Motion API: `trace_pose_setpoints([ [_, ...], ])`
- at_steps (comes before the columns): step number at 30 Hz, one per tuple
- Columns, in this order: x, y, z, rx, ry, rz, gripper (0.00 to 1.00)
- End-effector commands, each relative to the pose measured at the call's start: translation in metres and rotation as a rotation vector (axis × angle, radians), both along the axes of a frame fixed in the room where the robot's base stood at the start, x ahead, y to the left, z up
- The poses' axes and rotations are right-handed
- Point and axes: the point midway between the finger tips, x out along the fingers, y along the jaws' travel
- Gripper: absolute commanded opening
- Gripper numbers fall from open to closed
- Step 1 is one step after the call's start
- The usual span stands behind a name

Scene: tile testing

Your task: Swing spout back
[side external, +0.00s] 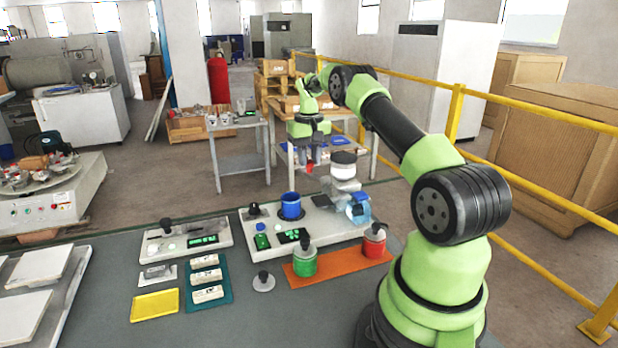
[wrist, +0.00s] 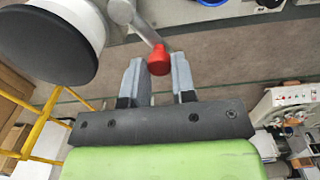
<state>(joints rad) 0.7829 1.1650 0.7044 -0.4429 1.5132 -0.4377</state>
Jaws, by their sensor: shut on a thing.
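In the wrist view the spout is a grey arm (wrist: 143,28) with a red knob (wrist: 159,60) on its end. The knob sits between the two grey fingers of my gripper (wrist: 157,72), which is shut on it. In the side view my gripper (side external: 309,156) points down behind the mixing machine, with the small red knob (side external: 309,169) at its fingertips. The machine's white drum with a black lid (side external: 344,172) stands to the right of the knob. It also fills the upper left of the wrist view (wrist: 70,25). The spout arm is too small to make out in the side view.
The machine base (side external: 325,228) carries a blue cup (side external: 291,206). In front, an orange mat (side external: 338,262) holds a green jar (side external: 304,262) and a red jar (side external: 375,243). A teal tray (side external: 208,282) of pale samples and a yellow tray (side external: 155,305) lie left. A yellow railing (side external: 540,110) runs behind.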

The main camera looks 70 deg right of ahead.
Motion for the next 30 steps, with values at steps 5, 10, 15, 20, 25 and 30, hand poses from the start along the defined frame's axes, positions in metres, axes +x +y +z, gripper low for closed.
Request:
trace_pose_setpoints([
  [5, -0.001, -0.001, -0.001, 0.001, 0.001, 0.000, 0.08],
  [10, -0.003, -0.008, -0.001, 0.001, 0.001, -0.002, 0.08],
  [15, -0.005, -0.012, 0.000, 0.000, 0.001, 0.000, 0.08],
  [20, -0.005, -0.012, 0.000, -0.001, 0.001, 0.000, 0.08],
  [25, -0.005, -0.013, 0.000, 0.000, 0.000, 0.000, 0.08],
  [30, -0.008, -0.016, 0.000, -0.001, -0.001, 0.000, 0.08],
])
